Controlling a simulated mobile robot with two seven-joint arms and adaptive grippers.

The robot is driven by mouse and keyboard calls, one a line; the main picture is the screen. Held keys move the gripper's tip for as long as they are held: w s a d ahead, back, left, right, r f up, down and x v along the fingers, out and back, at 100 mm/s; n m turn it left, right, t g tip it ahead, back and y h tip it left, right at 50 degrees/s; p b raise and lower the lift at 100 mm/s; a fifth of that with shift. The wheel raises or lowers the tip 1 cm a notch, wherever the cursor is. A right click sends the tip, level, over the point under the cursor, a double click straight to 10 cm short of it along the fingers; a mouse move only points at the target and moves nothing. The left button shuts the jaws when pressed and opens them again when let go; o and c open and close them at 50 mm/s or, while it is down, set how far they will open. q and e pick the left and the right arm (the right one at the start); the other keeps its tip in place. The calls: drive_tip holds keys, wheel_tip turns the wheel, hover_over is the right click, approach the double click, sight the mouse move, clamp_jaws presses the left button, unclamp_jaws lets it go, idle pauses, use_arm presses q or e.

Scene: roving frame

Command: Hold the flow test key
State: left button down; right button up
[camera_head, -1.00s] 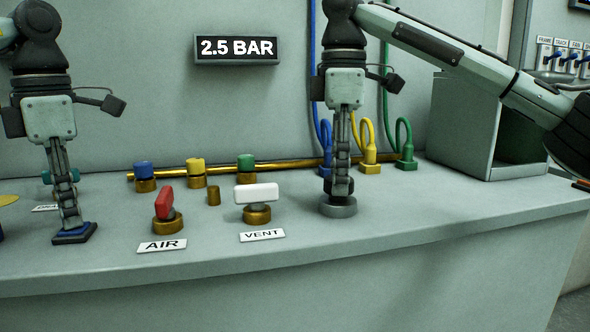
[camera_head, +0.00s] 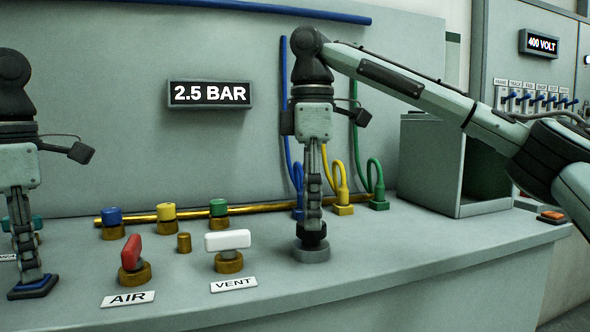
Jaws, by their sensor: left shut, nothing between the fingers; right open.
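A black knob (camera_head: 312,235) on a round grey base (camera_head: 311,251) stands on the bench right of the white VENT handle. No label on it is visible, so I cannot tell for sure that it is the flow test key. My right gripper (camera_head: 314,220) points straight down at the knob, open, its fingertips at the knob's top and partly hiding it. My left gripper (camera_head: 32,278) is shut and empty, its fingertips down at a dark blue square pad (camera_head: 33,291) at the left. Whether they touch the pad is unclear.
A red AIR handle (camera_head: 131,251) and the white VENT handle (camera_head: 228,240) stand between my grippers. Behind them are a brass pipe (camera_head: 265,208) with coloured caps and hoses. A grey open box (camera_head: 431,168) stands right. A display (camera_head: 210,94) reads 2.5 BAR.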

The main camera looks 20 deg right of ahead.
wheel_tip(320, 180, up, 10)
drive_tip(key=shift+r, duration=0.15)
idle(3.9)
use_arm(q)
drive_tip(key=shift+r+p, duration=2.9)
drive_tip(key=shift+r, duration=0.3)
use_arm(e)
wheel_tip(320, 180, up, 6)
drive_tip(key=shift+f, duration=0.15)
use_arm(q)
wheel_tip(320, 180, up, 12)
